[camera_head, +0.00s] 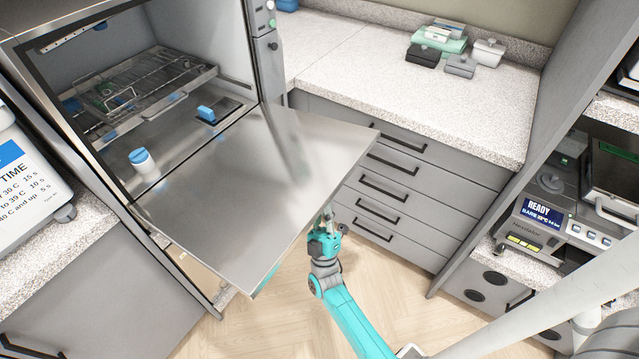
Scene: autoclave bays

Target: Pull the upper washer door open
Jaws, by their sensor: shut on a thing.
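The upper washer door (265,175) is a broad steel panel. It is folded down, lying out nearly flat in front of the washer chamber (200,60), which stands open. My gripper (327,218) is at the door's outer front edge, near its right part, and is shut on the door there. The fingertips are small and partly hidden by the edge, so the exact grip, and any handle, cannot be made out. Inside the chamber are a wire rack (140,85), a white bottle with a blue cap (143,162) and a small blue item (206,113).
A grey drawer unit (400,185) with black handles stands close to the right of the door. Its speckled counter (400,100) holds several small boxes. A device with a READY display (540,212) is farther right. Wooden floor (400,290) shows around my arm.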

